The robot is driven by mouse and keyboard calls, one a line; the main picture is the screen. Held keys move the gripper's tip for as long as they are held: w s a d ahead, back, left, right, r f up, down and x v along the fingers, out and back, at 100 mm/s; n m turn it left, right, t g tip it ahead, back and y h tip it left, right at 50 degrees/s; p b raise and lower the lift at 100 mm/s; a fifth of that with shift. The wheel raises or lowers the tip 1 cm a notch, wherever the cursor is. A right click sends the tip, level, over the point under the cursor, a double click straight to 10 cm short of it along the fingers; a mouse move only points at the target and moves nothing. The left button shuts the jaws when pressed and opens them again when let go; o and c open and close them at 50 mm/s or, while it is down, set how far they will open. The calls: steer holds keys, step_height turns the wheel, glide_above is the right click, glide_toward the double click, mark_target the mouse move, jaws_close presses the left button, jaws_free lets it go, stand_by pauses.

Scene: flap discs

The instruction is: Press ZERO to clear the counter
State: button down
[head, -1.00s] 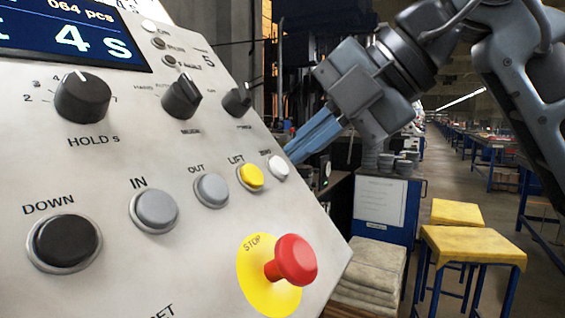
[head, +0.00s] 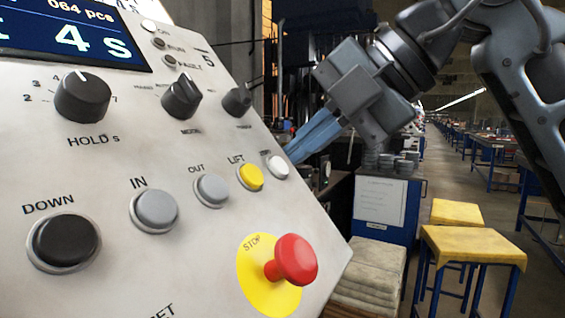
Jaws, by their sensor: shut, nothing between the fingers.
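The slanted control panel (head: 110,185) fills the left of the head view. Its small white button (head: 278,167), at the right end of the button row, has a blurred label above it that looks like ZERO. The counter display (head: 72,32) at top left reads 064 pcs, with a large 4 s below. My gripper (head: 292,157) is shut, its blue fingers pointing down-left with the tips right beside the white button. I cannot tell whether the tips touch the button or the panel.
Close by are the yellow LIFT button (head: 250,177), the grey OUT button (head: 211,190) and the red STOP knob (head: 295,260). Dark rotary knobs (head: 238,101) sit above. Yellow-topped stools (head: 473,246) and a blue cabinet (head: 384,212) stand behind at right.

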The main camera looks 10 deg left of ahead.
steer(key=shift+b+x, duration=0.3)
steer(key=shift+x, duration=0.7)
stand_by(0.7)
steer(key=p+v, duration=0.3)
steer(key=v, duration=0.5)
stand_by(0.6)
